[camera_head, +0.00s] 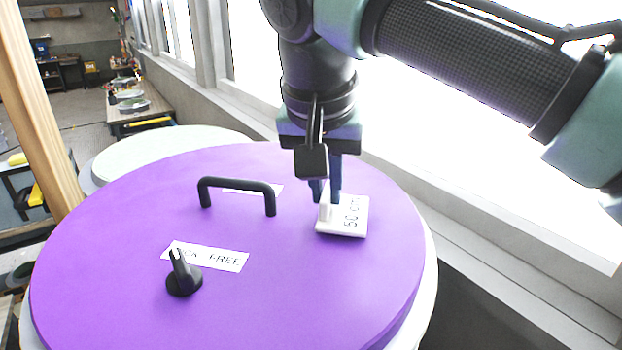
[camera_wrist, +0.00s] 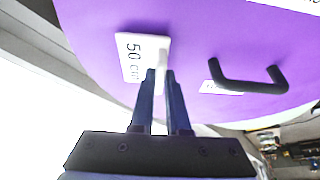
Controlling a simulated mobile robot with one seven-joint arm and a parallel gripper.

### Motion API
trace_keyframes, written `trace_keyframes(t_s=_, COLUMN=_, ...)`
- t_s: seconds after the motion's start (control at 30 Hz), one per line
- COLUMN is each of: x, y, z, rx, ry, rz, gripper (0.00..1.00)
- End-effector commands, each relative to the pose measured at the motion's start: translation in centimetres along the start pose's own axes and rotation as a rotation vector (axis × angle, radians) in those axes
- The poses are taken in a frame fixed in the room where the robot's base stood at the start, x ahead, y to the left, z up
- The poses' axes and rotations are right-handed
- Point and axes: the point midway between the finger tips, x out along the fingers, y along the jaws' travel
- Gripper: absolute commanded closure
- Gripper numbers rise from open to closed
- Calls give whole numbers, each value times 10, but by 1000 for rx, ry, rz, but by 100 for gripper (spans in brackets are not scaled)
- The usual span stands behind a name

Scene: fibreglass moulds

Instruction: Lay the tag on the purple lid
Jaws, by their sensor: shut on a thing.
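The purple lid (camera_head: 120,290) is a large round disc lying on a white round body. The tag (camera_head: 357,200) is a small white plate marked "50 cm" with an upright white grip piece. It is at the right side of the lid's top, label up and nearly flat; I cannot tell whether it touches the lid. My gripper (camera_head: 327,192) points down from above and is shut on the tag's grip piece. In the wrist view the fingers (camera_wrist: 159,85) pinch that piece, and the tag (camera_wrist: 130,50) shows to their left. The purple lid (camera_wrist: 190,25) fills the background there.
A black handle (camera_head: 237,184) stands on the lid left of the tag. A black knob (camera_head: 183,277) stands nearer the front, beside a white label (camera_head: 225,257). Window sills (camera_head: 460,225) run close along the right. A wooden post (camera_head: 40,110) rises at the left.

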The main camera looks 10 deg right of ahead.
Motion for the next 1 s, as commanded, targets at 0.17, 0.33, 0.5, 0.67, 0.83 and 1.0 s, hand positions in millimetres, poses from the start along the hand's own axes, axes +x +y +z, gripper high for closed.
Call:
trace_keyframes(t_s=0.17, x=7, y=0, z=3, rx=0, ry=0, rz=-1, gripper=100)
trace_keyframes(t_s=0.33, x=7, y=0, z=3, rx=0, ry=0, rz=-1, gripper=100)
trace_keyframes(t_s=0.5, x=10, y=0, z=4, rx=0, ry=-1, rz=-1, gripper=77)
trace_keyframes(t_s=0.67, x=10, y=0, z=4, rx=0, ry=0, rz=-1, gripper=56)
trace_keyframes(t_s=0.83, x=9, y=0, z=4, rx=0, ry=0, rz=-1, gripper=56)
trace_keyframes(t_s=1.0, x=2, y=0, z=2, rx=0, ry=2, rz=-1, gripper=56)
